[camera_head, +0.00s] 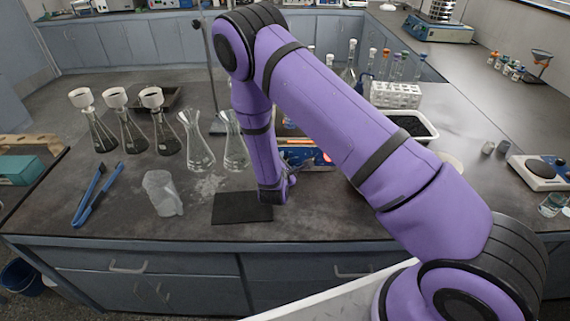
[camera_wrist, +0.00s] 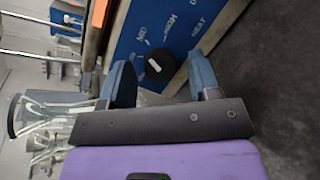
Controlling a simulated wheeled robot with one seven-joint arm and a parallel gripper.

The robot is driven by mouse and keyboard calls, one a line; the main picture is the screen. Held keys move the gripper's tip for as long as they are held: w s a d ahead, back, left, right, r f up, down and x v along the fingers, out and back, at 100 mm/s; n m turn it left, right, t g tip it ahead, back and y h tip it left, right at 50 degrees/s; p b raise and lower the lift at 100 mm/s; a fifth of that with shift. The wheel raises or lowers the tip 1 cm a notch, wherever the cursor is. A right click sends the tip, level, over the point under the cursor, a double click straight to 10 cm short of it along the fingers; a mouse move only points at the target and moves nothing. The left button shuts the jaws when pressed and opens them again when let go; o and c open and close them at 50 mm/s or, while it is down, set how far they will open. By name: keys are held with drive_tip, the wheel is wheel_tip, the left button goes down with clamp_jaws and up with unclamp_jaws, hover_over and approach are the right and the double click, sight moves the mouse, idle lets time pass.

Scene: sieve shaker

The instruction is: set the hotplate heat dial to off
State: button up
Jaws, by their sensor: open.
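The hotplate's blue front panel (camera_wrist: 168,28) fills the upper middle of the wrist view, with white lettering including "MED", "HIGH" and "HEAT". The black heat dial (camera_wrist: 159,64) with a white pointer mark sits on this panel. My gripper (camera_wrist: 157,72) is open, its two blue-grey fingers on either side of the dial in the picture; I cannot tell whether they touch it. In the head view the hotplate (camera_head: 318,158) shows only partly behind my arm, with an orange-red strip. The dial and my fingertips are hidden there.
Conical flasks (camera_head: 199,143) stand left of the hotplate, some with white funnels. A black-filled tray (camera_head: 409,125) and a white tube rack (camera_head: 395,95) are behind my arm.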

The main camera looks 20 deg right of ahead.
drive_tip(key=c, duration=0.9)
drive_tip(key=shift+n, duration=0.5)
drive_tip(key=n+t, duration=0.1)
drive_tip(key=n, duration=0.4)
drive_tip(key=shift+f+y, duration=0.15)
drive_tip(key=shift+y, duration=0.15)
drive_tip(key=n+y, duration=0.1)
drive_tip(key=n, duration=0.4)
drive_tip(key=shift+s+d+n+t, duration=0.1)
drive_tip(key=shift+d+n+t, duration=0.05)
drive_tip(key=shift+n+t, duration=0.2)
drive_tip(key=n+y, duration=0.1)
drive_tip(key=n, duration=0.5)
drive_tip(key=shift+d+t+y, duration=0.1)
drive_tip(key=shift+t+y, duration=0.25)
drive_tip(key=shift+y, duration=0.05)
drive_tip(key=n+y, duration=0.1)
drive_tip(key=n, duration=0.3)
drive_tip(key=shift+d+n, duration=0.1)
drive_tip(key=shift+n, duration=0.55)
